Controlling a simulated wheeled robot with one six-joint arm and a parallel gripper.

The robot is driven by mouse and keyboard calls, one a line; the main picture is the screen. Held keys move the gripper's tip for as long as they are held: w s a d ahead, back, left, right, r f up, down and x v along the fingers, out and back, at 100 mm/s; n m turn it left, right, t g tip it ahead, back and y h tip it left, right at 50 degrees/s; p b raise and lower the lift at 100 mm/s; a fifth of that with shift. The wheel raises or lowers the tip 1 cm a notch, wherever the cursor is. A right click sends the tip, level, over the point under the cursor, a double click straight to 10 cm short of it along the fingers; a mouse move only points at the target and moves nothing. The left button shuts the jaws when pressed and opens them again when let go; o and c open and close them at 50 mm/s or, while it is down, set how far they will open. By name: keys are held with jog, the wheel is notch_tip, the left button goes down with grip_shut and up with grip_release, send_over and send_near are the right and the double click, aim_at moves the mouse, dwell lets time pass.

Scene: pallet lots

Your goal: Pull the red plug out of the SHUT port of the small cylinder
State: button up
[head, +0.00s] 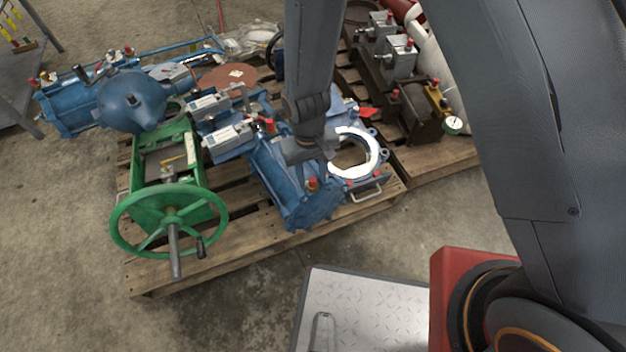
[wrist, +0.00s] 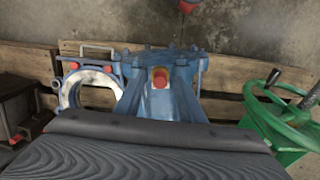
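A blue cylinder (head: 290,178), which I take to be the small cylinder, lies on the pallet in the head view. A red plug (head: 312,182) sits in a brass-coloured fitting on its near end. That plug also shows in the wrist view (wrist: 160,78), seated on the blue body (wrist: 180,100). Another red plug (head: 267,124) is near its far end in the head view. No port lettering is readable. My gripper (head: 308,152) is over the middle of the cylinder, between the two plugs. Its fingers cannot be made out, and a dark grey surface fills the bottom of the wrist view.
A green handwheel (head: 170,222) stands left of the cylinder. A blue flange with a white ring (head: 372,158) is close on the right. Grey-blue boxes (head: 228,138) are behind left. A larger blue actuator (head: 130,100) lies further left. Bare floor is in front of the pallet (head: 225,262).

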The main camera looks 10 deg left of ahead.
aim_at(311, 177)
dwell(0.4)
grip_shut()
jog(key=shift+r+p, duration=0.1)
jog(key=shift+p, duration=0.2)
jog(key=shift+w+a+r+p, duration=0.1)
jog(key=shift+r+p, duration=1.05)
jog(key=shift+r, duration=0.3)
jog(key=shift+w+a+r+p, duration=0.1)
jog(key=shift+r+p, duration=1.05)
jog(key=shift+r, duration=0.3)
